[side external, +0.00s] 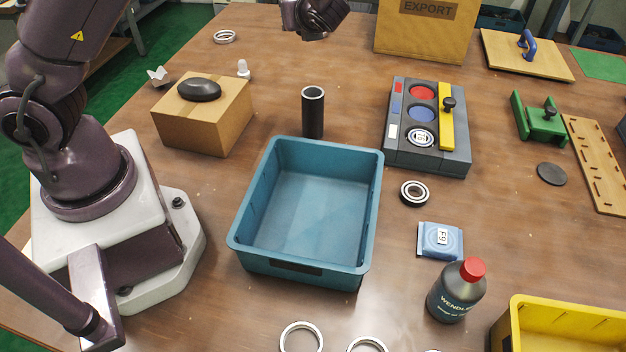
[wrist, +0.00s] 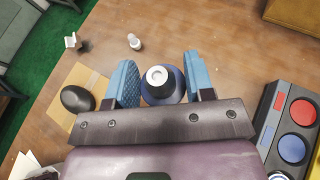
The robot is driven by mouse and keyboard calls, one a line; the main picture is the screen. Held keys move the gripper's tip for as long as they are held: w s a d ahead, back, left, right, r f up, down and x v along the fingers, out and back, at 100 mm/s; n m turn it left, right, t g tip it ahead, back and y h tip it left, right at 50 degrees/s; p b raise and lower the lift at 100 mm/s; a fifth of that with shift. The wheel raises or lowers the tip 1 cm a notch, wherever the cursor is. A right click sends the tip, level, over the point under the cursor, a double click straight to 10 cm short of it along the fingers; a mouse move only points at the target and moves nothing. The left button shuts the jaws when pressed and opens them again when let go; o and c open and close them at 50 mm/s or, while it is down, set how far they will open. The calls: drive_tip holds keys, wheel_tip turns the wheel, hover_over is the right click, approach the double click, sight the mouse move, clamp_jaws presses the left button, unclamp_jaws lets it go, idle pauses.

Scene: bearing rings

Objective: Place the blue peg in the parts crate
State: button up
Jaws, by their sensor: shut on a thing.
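The blue peg (wrist: 163,85), dark blue with a pale grey round top, is between the two blue-padded fingers of my gripper (wrist: 162,80) in the wrist view. My gripper is shut on it. The peg's lower part is hidden. In the side view, only a dark part of my arm shows at the top edge; the fingers and peg are out of frame. An empty teal crate (side external: 238,240) stands mid-table in the side view. It is not visible in the wrist view.
A black upright tube (side external: 313,115) stands behind the teal crate. A cardboard box (side external: 215,125) with a black oval object (side external: 200,89) is to its left. A grey block (side external: 430,160) with coloured discs, a bearing ring (side external: 414,193) and a bottle (side external: 455,295) are right. A yellow bin (side external: 515,325) is bottom right.

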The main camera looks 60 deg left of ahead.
wheel_tip(320, 180, up, 3)
drive_tip(key=shift+s, duration=0.1)
drive_tip(key=s+d+f+n+g+h, duration=0.1)
drive_tip(key=s+d+f+n+g, duration=0.2)
drive_tip(key=s+f+n+g, duration=0.55)
wheel_tip(320, 180, up, 7)
drive_tip(key=n+h, duration=2.5)
drive_tip(key=n, duration=0.1)
hover_over(308, 244)
wheel_tip(308, 244, down, 22)
drive_tip(key=shift+r, duration=0.1)
drive_tip(key=o, duration=1.1)
